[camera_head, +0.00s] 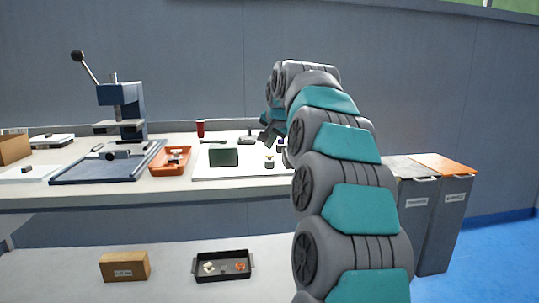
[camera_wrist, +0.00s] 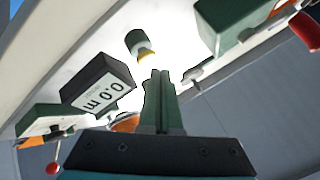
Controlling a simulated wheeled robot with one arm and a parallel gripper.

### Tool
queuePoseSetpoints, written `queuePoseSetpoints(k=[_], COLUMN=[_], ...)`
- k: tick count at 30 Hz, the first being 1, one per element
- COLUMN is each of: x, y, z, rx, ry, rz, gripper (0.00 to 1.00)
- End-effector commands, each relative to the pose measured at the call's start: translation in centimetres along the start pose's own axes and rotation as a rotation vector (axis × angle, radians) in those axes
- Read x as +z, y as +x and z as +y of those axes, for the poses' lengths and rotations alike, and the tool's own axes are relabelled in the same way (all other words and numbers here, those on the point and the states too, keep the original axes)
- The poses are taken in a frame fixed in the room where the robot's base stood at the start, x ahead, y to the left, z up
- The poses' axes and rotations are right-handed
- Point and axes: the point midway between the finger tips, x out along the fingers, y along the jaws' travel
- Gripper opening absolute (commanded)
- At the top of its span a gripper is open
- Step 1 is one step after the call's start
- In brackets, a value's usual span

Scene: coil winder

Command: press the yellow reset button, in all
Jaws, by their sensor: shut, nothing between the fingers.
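The yellow reset button (camera_head: 269,157) tops a small dark green post on the white board in the head view. In the wrist view the yellow cap (camera_wrist: 147,54) shows at the end of the green post (camera_wrist: 136,40), just beyond my fingertips. My gripper (camera_wrist: 160,74) is shut and empty, its two fingers together. In the head view my gripper (camera_head: 268,138) is above the board, close to the button. A gap shows between fingertips and cap in the wrist view; I cannot tell its depth.
A dark display box (camera_wrist: 98,88) reading 0.0 stands beside the button. An orange tray (camera_head: 171,163), a red cup (camera_head: 200,128) and a blue lever press (camera_head: 122,105) are further left. Grey bins (camera_head: 443,210) stand at the right.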

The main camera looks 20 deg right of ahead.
Motion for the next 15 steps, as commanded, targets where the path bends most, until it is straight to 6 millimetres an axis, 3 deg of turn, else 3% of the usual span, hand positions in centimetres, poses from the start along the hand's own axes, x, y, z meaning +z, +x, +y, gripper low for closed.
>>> queuePoseSetpoints(k=[15], x=[-1.7], y=[-2.3], z=[-1.8], rx=[-0.001], ry=[0.000], rz=[0.001], gripper=[0.00])
